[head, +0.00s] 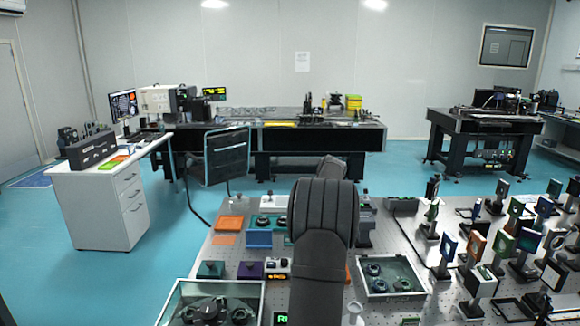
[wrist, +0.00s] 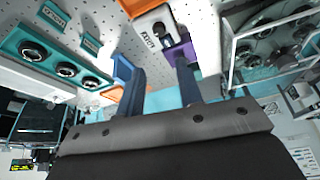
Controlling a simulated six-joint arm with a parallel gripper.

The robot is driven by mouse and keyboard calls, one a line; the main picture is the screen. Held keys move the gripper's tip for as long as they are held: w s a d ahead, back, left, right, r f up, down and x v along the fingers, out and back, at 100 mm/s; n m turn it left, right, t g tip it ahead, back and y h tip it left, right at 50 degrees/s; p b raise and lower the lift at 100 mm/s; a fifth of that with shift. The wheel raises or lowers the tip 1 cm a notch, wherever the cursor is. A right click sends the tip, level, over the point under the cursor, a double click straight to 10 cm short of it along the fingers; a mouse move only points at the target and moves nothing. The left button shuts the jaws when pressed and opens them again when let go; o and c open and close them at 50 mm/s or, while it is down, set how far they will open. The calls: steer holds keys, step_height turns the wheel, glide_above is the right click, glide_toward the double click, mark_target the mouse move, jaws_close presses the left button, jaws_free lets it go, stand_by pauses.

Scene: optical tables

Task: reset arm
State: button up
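My gripper (wrist: 152,62) shows in the wrist view with two dark blue-grey fingers clearly apart. It is open, and I see nothing clamped between the fingers. A white labelled device with a black knob (wrist: 158,29) shows beyond the gap. A purple piece (wrist: 181,48) shows by the right fingertip and a blue piece (wrist: 123,71) by the left one; I cannot tell whether either touches. In the head view my dark arm stands upright at the middle front and hides the gripper.
The perforated optical table (head: 205,247) carries a glass-lided lens case (head: 391,276), a purple box (head: 250,271), an orange tray (head: 229,222) and several mounted optics (head: 475,246) at right. A teal lens holder (wrist: 62,68) is at left in the wrist view. A white desk (head: 108,196) stands left.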

steer(key=x, duration=1.4)
steer(key=shift+a+f, duration=0.2)
steer(key=shift+f, duration=0.1)
steer(key=m, duration=0.2)
steer(key=m+t, duration=0.1)
steer(key=m, duration=0.1)
steer(key=shift+s+r+t, duration=0.1)
steer(key=shift+s+t, duration=0.05)
steer(key=shift+t, duration=0.15)
steer(key=m+h, duration=0.1)
steer(key=m, duration=0.1)
steer(key=m+t, duration=0.1)
steer(key=m, duration=0.2)
steer(key=shift+h, duration=0.4)
steer(key=shift+a+m+t+h, duration=0.15)
steer(key=shift+m+h, duration=0.25)
steer(key=shift+m, duration=0.7)
steer(key=shift+d+m+t+h, duration=0.1)
steer(key=shift+m+t+h, duration=0.25)
steer(key=shift+m, duration=0.75)
steer(key=shift+a+m+h, duration=0.15)
steer(key=shift+m+h, duration=0.6)
steer(key=shift+m, duration=1.05)
